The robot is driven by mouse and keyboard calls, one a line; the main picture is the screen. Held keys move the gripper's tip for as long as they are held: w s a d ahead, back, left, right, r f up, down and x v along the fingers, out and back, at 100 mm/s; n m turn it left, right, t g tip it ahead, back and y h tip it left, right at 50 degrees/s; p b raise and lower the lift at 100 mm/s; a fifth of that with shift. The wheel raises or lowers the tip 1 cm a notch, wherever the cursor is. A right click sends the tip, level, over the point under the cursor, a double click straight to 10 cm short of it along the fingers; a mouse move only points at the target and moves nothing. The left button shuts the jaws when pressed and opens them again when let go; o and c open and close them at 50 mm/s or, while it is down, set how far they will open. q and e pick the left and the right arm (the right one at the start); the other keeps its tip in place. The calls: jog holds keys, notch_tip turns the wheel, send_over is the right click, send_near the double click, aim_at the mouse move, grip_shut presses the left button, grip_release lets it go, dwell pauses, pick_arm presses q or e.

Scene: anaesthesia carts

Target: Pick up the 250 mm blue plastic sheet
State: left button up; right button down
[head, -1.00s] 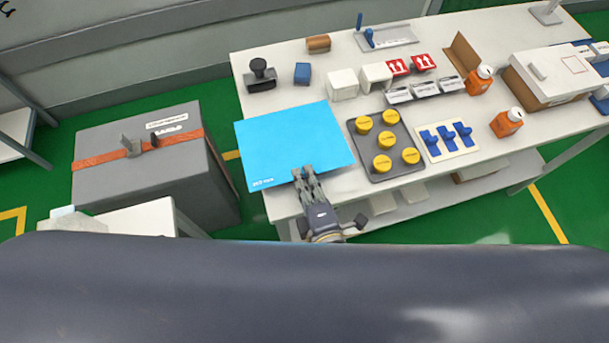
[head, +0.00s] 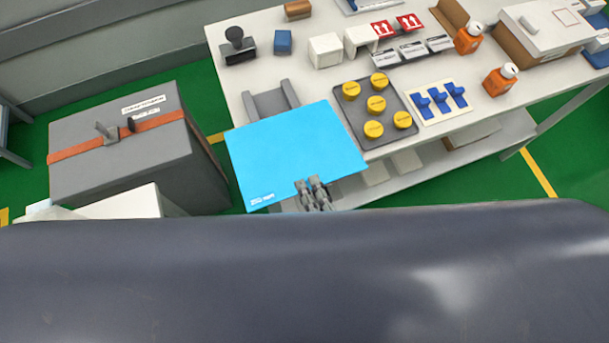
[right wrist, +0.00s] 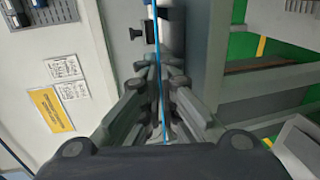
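The blue plastic sheet (head: 290,145) is a flat light-blue panel with small white print at its near left corner. My right gripper (head: 312,185) is shut on its near edge, right of the print. In the right wrist view the sheet (right wrist: 158,75) shows edge-on as a thin blue line between the fingers (right wrist: 160,98). The sheet overlaps the table's front left part in the head view and reaches past its front edge. It hides part of a grey holder (head: 270,98) behind it. My left gripper is not in view.
On the white table (head: 232,85), a grey tray of yellow caps (head: 376,104) lies just right of the sheet. A grey strapped case (head: 90,165) is at left.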

jog(key=shift+b+v, duration=1.4)
jog(key=shift+v, duration=1.5)
